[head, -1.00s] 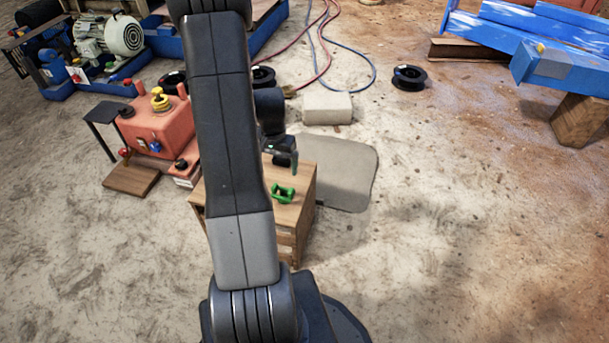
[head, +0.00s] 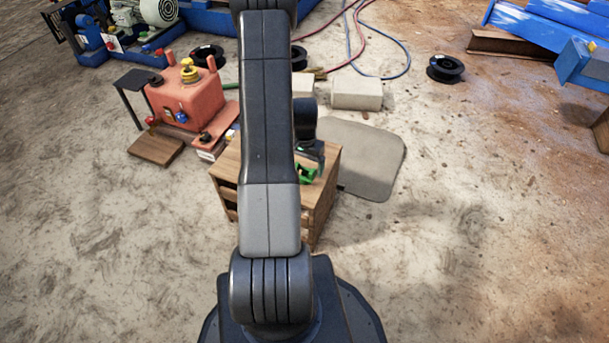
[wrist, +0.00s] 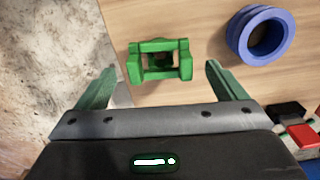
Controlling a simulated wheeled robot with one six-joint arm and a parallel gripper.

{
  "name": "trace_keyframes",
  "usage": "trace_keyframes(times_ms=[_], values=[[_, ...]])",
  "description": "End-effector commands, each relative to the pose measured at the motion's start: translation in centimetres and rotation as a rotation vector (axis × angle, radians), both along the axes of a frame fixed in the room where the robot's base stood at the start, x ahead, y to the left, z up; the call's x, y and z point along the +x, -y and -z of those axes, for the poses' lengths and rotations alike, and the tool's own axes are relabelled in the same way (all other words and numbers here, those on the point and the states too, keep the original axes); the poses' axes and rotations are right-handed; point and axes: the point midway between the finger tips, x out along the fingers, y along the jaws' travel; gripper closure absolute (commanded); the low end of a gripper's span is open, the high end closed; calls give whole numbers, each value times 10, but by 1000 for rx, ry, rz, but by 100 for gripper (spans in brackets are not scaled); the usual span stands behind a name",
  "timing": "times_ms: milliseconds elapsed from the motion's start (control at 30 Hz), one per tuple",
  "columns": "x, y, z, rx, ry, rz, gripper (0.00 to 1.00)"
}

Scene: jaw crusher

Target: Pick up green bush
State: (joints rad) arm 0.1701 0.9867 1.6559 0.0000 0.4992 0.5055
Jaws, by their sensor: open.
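The green bush (wrist: 160,61) lies on a wooden crate top in the wrist view, close to the crate's left edge in that picture. It is a green block-like part with a hole in its middle. In the head view the green bush (head: 307,174) shows only in part, beside my arm and under my gripper. My gripper (wrist: 155,75) is open, with one finger to the left of the bush and the other to its right. Nothing is between the fingers' closed grip; the bush appears just ahead of the fingertips, and I cannot tell the height gap.
The wooden crate (head: 322,196) bears the bush. A blue ring (wrist: 261,35) lies on it right of the bush, with red and black parts (wrist: 297,125) nearer. A red machine (head: 187,97) stands left of the crate. A grey mat (head: 365,165) lies right.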

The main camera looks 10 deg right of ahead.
Motion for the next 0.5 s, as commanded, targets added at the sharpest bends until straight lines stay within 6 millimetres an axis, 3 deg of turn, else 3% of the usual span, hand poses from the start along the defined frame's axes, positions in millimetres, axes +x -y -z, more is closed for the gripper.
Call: trace_keyframes(times_ms=[33,133,367,500], values=[[0,0,13,0,-2,0,9],[0,0,25,0,-1,0,9],[1,0,26,-1,1,0,9],[1,0,26,-1,1,0,33]])
